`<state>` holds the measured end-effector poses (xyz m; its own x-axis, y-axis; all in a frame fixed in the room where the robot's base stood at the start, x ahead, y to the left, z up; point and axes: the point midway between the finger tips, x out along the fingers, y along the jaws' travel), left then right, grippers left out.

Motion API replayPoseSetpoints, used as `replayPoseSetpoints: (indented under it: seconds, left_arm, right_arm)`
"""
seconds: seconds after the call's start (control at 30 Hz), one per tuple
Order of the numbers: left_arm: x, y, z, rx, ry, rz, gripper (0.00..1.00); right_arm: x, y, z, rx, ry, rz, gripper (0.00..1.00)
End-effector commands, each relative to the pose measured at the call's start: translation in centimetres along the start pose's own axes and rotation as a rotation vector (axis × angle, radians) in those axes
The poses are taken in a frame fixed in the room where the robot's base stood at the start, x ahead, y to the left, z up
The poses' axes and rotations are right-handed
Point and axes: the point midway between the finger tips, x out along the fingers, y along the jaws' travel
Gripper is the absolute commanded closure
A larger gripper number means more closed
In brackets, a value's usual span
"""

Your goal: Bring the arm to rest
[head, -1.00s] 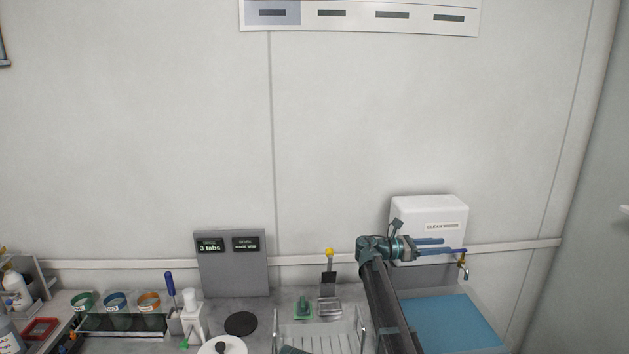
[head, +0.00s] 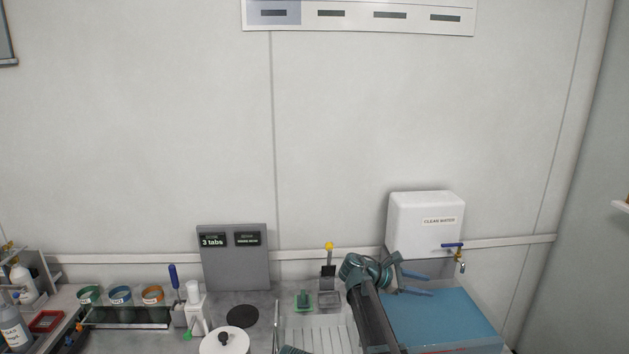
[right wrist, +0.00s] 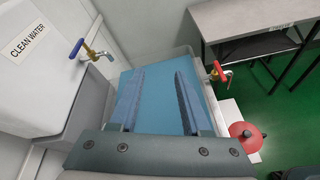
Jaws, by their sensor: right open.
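My right arm reaches up from the bottom of the head view. Its gripper (head: 431,284) is open and empty, with two blue fingers pointing right over the blue basin surface (head: 465,325). In the right wrist view the spread fingers (right wrist: 160,73) show nothing between them, with the blue surface (right wrist: 155,85) behind. My left gripper is not seen.
The white clean water tank (head: 425,222) with a blue-handled tap (head: 455,248) stands just behind the right gripper. A drying rack (head: 315,338), white lidded pot (head: 224,341), black disc (head: 242,316) and grey display panel (head: 235,258) lie to the left.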

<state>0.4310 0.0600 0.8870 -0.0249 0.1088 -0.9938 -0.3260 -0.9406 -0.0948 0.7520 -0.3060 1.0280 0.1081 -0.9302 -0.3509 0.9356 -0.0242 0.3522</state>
Motion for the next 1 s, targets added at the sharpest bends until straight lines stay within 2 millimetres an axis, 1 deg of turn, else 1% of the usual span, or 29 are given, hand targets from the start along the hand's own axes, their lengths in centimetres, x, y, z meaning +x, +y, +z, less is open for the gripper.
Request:
replayPoseSetpoints:
  seconds: [0.03,0.07,0.17,0.2,0.27,0.3,0.37,0.4,0.47,0.5,0.6,0.7,0.8,0.9,1.0]
  left_arm:
    - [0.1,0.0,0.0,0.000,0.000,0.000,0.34]
    - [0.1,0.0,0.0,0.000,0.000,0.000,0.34]
    - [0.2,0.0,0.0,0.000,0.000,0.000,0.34]
    - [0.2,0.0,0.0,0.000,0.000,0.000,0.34]
    - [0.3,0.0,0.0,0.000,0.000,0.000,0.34]
    - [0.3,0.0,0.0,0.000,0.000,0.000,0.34]
    - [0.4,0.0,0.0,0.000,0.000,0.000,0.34]
    - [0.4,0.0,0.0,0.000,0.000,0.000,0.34]
    - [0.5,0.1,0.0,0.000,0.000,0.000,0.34]
    - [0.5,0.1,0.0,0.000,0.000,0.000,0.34]
    - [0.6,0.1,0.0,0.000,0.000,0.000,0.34]
    - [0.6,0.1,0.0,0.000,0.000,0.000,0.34]
    - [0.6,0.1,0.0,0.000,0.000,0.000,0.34]
    - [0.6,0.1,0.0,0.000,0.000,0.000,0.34]
    - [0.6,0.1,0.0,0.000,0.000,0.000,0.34]
  right_arm:
    - [-0.9,-2.3,-0.7,0.048,0.050,-0.012,0.53]
    - [-1.3,-3.4,-1.2,0.081,0.082,-0.023,0.53]
    - [-3.4,-7.8,-3.3,0.206,0.206,-0.078,0.53]
    - [-4.5,-10.0,-4.3,0.265,0.263,-0.112,0.53]
    - [-6.4,-13.5,-5.8,0.361,0.354,-0.177,0.53]
    - [-7.7,-16.0,-6.7,0.424,0.412,-0.229,0.53]
    - [-9.8,-19.6,-8.0,0.513,0.492,-0.318,0.53]
    - [-11.2,-21.9,-8.7,0.567,0.538,-0.381,0.53]
    - [-13.3,-25.1,-9.5,0.637,0.594,-0.478,0.53]
    - [-14.6,-27.0,-9.9,0.677,0.625,-0.541,0.53]
    - [-17.4,-31.1,-10.6,0.756,0.677,-0.686,0.53]
    - [-19.4,-33.9,-10.8,0.805,0.701,-0.797,0.53]
    - [-20.6,-35.4,-10.9,0.831,0.710,-0.865,0.53]
    - [-21.1,-35.9,-11.0,0.842,0.712,-0.896,0.53]
    - [-21.2,-35.9,-11.0,0.845,0.712,-0.901,0.53]
